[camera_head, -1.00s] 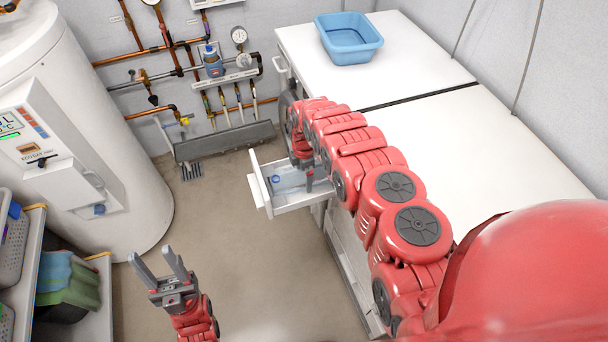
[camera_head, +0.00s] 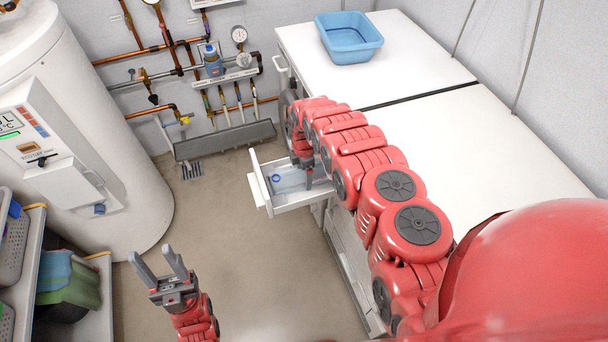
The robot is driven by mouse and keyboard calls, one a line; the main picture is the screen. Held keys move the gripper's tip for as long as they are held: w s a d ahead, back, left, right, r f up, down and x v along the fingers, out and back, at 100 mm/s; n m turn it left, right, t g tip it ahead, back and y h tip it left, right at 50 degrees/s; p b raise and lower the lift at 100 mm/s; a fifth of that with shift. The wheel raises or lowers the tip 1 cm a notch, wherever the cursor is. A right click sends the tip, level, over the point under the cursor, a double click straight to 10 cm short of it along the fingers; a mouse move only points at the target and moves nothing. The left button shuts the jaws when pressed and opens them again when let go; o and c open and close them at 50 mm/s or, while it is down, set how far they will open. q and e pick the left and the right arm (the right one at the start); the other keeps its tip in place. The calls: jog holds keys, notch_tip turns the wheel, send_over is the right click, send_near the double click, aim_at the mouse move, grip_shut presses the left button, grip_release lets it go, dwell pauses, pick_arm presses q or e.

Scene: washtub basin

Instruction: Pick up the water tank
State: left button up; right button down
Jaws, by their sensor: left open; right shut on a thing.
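The water tank (camera_head: 265,198) is a white drawer-like container with a pale blue inside. It sticks out from the front of the white machine (camera_head: 312,212), below its top. My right gripper (camera_head: 308,182) points down at the tank's right side and is shut, seemingly on the tank's wall; my arm partly hides the contact. My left gripper (camera_head: 160,266) is open and empty above the floor at the lower left, well apart from the tank.
A blue basin (camera_head: 349,38) stands on the far white top (camera_head: 400,62). A large white boiler (camera_head: 85,130) is at the left, with shelves (camera_head: 97,300) below it. Pipes and gauges (camera_head: 239,38) line the back wall. The floor (camera_head: 215,225) between is clear.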

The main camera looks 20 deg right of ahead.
jog(key=shift+r, duration=0.15)
jog(key=shift+w+r, duration=0.15)
jog(key=shift+r, duration=0.6)
notch_tip(320, 180, up, 8)
jog(key=shift+r+b, duration=0.15)
jog(key=shift+b, duration=0.7)
notch_tip(320, 180, up, 8)
jog(key=p, duration=0.6)
jog(key=shift+p, duration=0.4)
